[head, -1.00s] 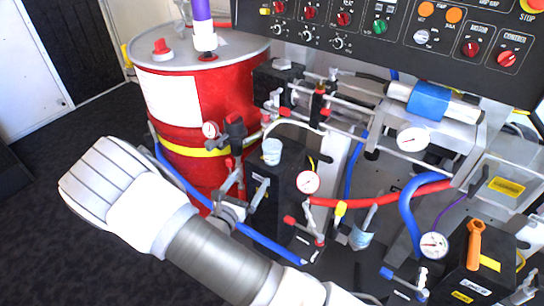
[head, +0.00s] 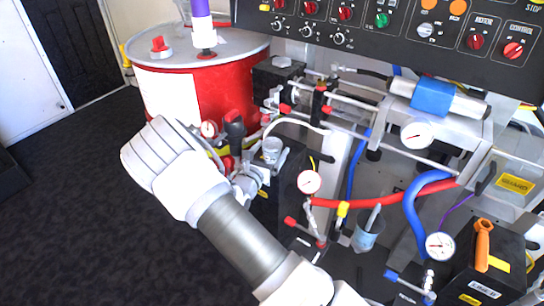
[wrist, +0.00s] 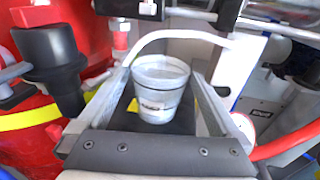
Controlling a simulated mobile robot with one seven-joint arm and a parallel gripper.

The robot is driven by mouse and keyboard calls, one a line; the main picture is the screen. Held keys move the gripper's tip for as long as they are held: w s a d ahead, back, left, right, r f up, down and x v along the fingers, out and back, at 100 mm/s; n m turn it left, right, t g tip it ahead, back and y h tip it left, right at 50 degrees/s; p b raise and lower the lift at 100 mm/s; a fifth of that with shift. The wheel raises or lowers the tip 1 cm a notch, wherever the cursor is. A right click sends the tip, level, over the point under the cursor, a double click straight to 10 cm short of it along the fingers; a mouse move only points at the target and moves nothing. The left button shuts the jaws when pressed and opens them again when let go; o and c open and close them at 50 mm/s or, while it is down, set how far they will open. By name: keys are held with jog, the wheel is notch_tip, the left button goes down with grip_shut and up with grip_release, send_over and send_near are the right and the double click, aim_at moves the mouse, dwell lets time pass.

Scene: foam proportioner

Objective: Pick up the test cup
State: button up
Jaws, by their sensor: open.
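The test cup (head: 271,148), a small translucent white cup with a label, stands upright on a black box (head: 292,185) in front of the red drum. In the wrist view the cup (wrist: 160,85) sits between the two fingers of my gripper (wrist: 163,92). The fingers are open, one on each side, with a gap visible at the cup's sides. In the head view my gripper (head: 266,166) reaches the cup from the lower left, and my wrist hides part of the fingers.
A second cup (head: 368,232) with a stick in it stands to the right and lower. The red drum (head: 222,100), a pressure gauge (head: 309,182), a white hose (head: 293,122) and valve handles crowd the cup closely. The dark floor at left is clear.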

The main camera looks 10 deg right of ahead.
jog(key=shift+w+d, duration=0.35)
jog(key=shift+w, duration=0.25)
jog(key=c, duration=1.2)
jog(key=shift+c, duration=0.2)
jog(key=shift+r, duration=0.6)
notch_tip(320, 180, up, 3)
jog(key=shift+f+p, duration=0.1)
jog(key=shift+p, duration=0.75)
jog(key=s+d+r+p, duration=0.2)
jog(key=s+d+r, duration=0.3)
jog(key=d, duration=0.5)
notch_tip(320, 180, up, 2)
jog(key=shift+d+p, duration=0.3)
jog(key=shift+p, duration=0.05)
